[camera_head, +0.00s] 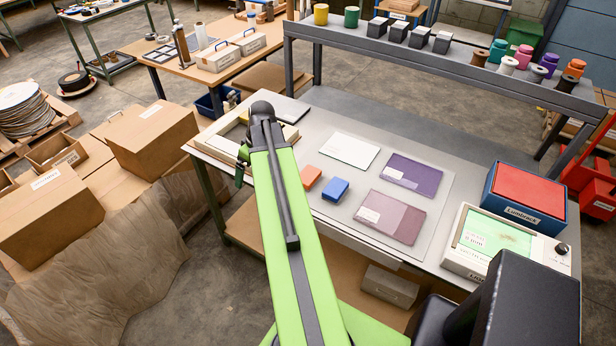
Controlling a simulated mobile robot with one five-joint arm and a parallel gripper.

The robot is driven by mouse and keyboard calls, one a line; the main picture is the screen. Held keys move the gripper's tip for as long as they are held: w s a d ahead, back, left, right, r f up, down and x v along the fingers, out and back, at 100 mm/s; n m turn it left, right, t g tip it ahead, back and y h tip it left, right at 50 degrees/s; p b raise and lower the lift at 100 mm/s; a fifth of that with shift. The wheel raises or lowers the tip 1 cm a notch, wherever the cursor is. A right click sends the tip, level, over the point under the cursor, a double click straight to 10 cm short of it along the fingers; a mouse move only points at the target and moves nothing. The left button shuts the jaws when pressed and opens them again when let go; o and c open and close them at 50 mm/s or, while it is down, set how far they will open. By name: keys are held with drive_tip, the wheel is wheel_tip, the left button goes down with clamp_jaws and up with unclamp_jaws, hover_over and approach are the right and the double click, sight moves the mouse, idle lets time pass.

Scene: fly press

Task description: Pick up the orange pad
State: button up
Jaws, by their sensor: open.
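The orange pad (309,176) is a small block lying on the grey worktable (438,241), just right of my green arm. A blue pad (335,190) of similar size lies close to its right. My gripper (241,163) shows only as dark parts at the far end of my arm, left of the arm and near the table's left edge. It is open and apart from the orange pad. Much of the gripper is hidden by the arm, and its fingertips are hard to make out.
A white sheet (350,150), a purple sheet (411,175) and a mauve sheet (391,216) lie flat behind and right of the pads. A red-topped blue box (524,197) and a green-screened device (497,240) stand at the right. A raised shelf (450,66) runs behind.

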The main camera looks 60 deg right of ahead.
drive_tip(key=s+d+r+t, duration=0.1)
drive_tip(key=s+d+r, duration=0.1)
drive_tip(key=s+d, duration=0.9)
drive_tip(key=h+p, duration=0.1)
approach(308, 175)
drive_tip(key=shift+t, duration=0.4)
drive_tip(key=b+x, duration=0.1)
drive_tip(key=b, duration=0.3)
drive_tip(key=b+x, duration=0.2)
drive_tip(key=b, duration=0.1)
drive_tip(key=b+x, duration=0.2)
drive_tip(key=b, duration=0.2)
drive_tip(key=shift+s+a+f+b, duration=0.1)
drive_tip(key=shift+s+f+b, duration=0.15)
drive_tip(key=shift+b, duration=0.1)
drive_tip(key=shift+w+r, duration=0.1)
drive_tip(key=shift+r, duration=0.05)
drive_tip(key=b+x, duration=0.5)
drive_tip(key=shift+s+f, duration=0.25)
drive_tip(key=shift+f, duration=0.05)
drive_tip(key=shift+r, duration=0.2)
drive_tip(key=c, duration=1.2)
drive_tip(key=shift+o, duration=0.2)
